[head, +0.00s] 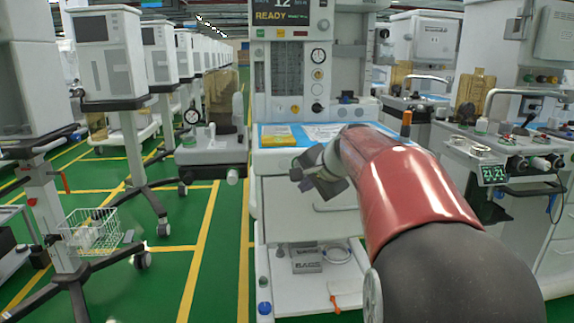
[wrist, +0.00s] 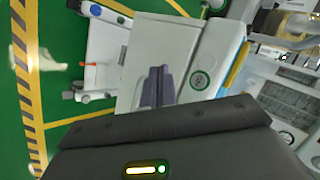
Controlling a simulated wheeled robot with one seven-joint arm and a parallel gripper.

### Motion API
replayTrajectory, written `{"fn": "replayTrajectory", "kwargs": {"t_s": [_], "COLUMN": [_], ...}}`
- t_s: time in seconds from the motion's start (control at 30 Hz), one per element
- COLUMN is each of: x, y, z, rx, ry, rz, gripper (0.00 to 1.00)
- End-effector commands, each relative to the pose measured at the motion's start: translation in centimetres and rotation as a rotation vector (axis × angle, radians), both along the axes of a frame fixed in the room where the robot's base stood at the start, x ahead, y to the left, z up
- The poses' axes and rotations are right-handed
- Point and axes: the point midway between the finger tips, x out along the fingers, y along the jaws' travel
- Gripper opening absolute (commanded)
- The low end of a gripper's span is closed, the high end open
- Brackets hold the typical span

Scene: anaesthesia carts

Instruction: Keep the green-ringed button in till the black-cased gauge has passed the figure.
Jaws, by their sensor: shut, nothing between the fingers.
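A round button with a green ring (wrist: 199,80) and dark centre is on the white cart front in the wrist view. I cannot make it out in the head view. My gripper (wrist: 155,70) is shut and empty, its fingertips left of the button in the wrist view and apart from it in the picture. In the head view my gripper (head: 324,187) is in front of the middle cart. A dark-rimmed, white-faced gauge (head: 318,56) is on that cart's upper panel. Another dark-cased gauge (head: 192,116) stands on the side shelf at left. Both dials are too small to read.
The cart's worktop (head: 262,140) carries papers and a yellow packet (head: 278,135). A wire basket (head: 90,232) hangs on a stand at left. Another cart with a metal rail (head: 515,92) stands close at right. Green floor (head: 205,235) is open at left of the middle cart.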

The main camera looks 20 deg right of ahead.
Motion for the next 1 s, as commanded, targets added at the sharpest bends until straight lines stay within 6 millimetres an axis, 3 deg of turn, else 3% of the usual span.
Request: {"fn": "replayTrajectory", "kwargs": {"t_s": [0.17,0.63,1.0], "x": [1.1,1.8,6.5], "y": [-1.5,-1.7,-3.0], "z": [0.3,0.4,0.6], "rx": [0.035,0.036,0.036], "ry": [-0.016,-0.016,-0.015], "rz": [-0.042,-0.041,-0.042], "gripper": [0.0,0.0,0.0]}}
